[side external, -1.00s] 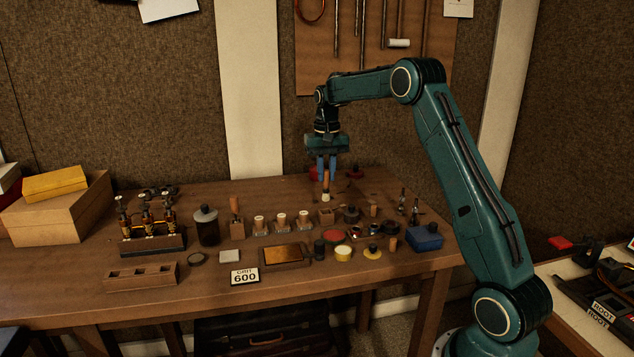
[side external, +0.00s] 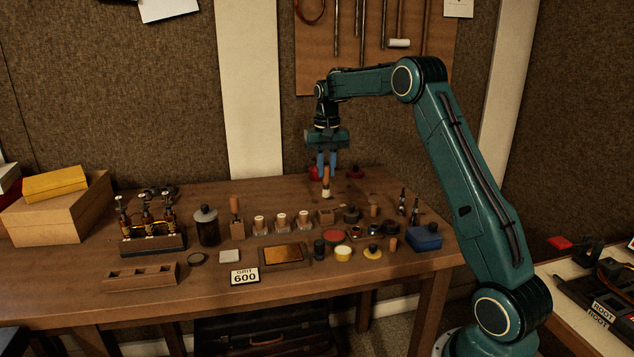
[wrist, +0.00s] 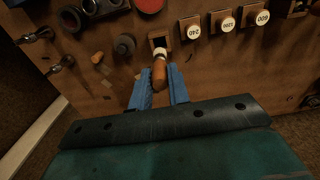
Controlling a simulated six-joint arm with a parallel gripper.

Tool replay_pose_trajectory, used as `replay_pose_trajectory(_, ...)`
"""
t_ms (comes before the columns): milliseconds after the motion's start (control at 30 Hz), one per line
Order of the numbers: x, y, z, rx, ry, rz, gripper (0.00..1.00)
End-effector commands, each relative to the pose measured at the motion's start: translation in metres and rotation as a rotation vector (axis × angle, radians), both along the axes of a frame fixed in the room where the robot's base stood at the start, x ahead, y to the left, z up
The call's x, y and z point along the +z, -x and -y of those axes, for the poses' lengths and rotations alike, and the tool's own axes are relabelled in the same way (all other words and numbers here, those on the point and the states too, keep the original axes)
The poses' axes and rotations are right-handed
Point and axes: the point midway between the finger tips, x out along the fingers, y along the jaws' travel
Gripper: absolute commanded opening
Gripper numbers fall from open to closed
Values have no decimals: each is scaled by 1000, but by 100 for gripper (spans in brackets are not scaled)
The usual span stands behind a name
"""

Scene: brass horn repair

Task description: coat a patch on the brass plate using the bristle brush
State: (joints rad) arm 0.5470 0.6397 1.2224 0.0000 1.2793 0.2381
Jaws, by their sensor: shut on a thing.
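The bristle brush (side external: 326,183) has a wooden handle and a pale lower end. My gripper (side external: 326,172) is shut on its handle and holds it upright above the table's back part. In the wrist view, the brush (wrist: 159,74) sits between the blue fingers of my gripper (wrist: 158,88). Its pale end overlaps a square wooden holder (wrist: 153,36); the bristles are hard to make out. The holder also shows below the brush in the side view (side external: 326,217). The brass plate (side external: 283,253) lies in a dark frame at the table's front, apart from the brush.
Blocks with numbered white tops (side external: 281,221) stand left of the holder. A dark jar (side external: 207,226) and a rack of valves (side external: 150,232) are farther left. Yellow and red round tins and a blue box (side external: 424,237) stand right of the plate. The front table edge is mostly clear.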

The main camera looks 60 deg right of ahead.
Motion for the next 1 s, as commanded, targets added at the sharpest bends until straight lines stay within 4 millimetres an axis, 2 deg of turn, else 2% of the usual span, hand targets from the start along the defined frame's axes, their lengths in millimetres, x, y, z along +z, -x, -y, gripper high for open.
replay_pose_trajectory(333,0,0,-1,0,0,-1,0)
replay_pose_trajectory(467,0,4,-7,0,-5,-21,0)
replay_pose_trajectory(667,-1,24,-35,5,-27,-105,0)
replay_pose_trajectory(1000,2,75,-96,5,-78,-293,0)
